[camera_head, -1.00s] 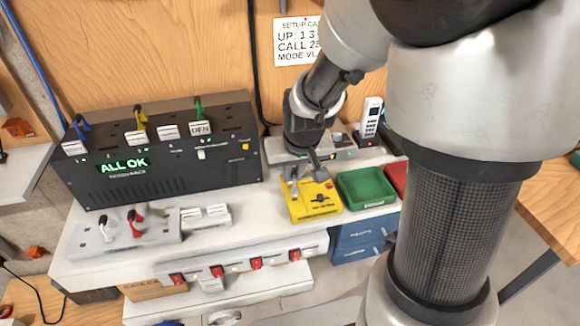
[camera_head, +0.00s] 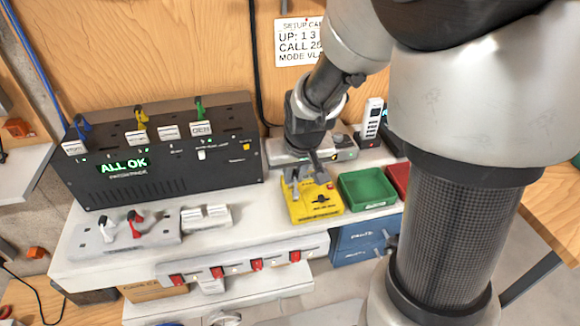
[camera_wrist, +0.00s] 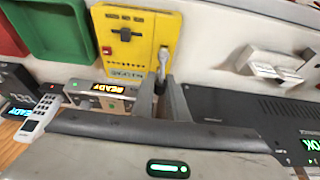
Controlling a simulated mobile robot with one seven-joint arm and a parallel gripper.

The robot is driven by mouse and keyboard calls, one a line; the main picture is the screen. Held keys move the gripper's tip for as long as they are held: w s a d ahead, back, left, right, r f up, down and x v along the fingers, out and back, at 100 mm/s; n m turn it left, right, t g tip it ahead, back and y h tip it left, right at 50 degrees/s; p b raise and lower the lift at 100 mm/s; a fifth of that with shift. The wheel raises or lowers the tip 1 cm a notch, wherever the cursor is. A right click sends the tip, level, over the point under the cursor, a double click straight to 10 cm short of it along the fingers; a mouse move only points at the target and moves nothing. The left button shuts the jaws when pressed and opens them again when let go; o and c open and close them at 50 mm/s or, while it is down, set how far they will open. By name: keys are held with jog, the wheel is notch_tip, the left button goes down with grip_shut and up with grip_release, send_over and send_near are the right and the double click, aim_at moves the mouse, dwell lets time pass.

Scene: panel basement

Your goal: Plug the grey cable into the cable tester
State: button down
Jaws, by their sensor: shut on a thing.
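The yellow cable tester (camera_head: 325,204) lies on the white bench, left of the green tray. It has a dark knob and a dark slot, and it also shows at the top of the wrist view (camera_wrist: 118,49). My gripper (camera_head: 303,180) is over the tester's back left part. In the wrist view my gripper (camera_wrist: 162,85) is shut on the grey cable's plug (camera_wrist: 163,58), which stands at the tester's edge. I cannot tell whether the plug is seated in the tester. The rest of the grey cable is not clearly visible.
The black panel (camera_head: 160,160) reads "ALL OK" and has coloured cables on top. A green tray (camera_head: 367,201) is right of the tester. A grey device (camera_head: 285,148) and a white handset (camera_head: 373,115) stand behind. A grey switch plate (camera_head: 95,236) is at the front left.

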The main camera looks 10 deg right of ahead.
jog(key=shift+f+b, duration=0.9)
jog(key=shift+b, duration=0.2)
dwell(2.1)
jog(key=c, duration=1.3)
grip_release()
jog(key=shift+o, duration=0.2)
jog(key=shift+r, duration=0.15)
jog(key=shift+r+p, duration=2.75)
jog(key=shift+r, duration=0.85)
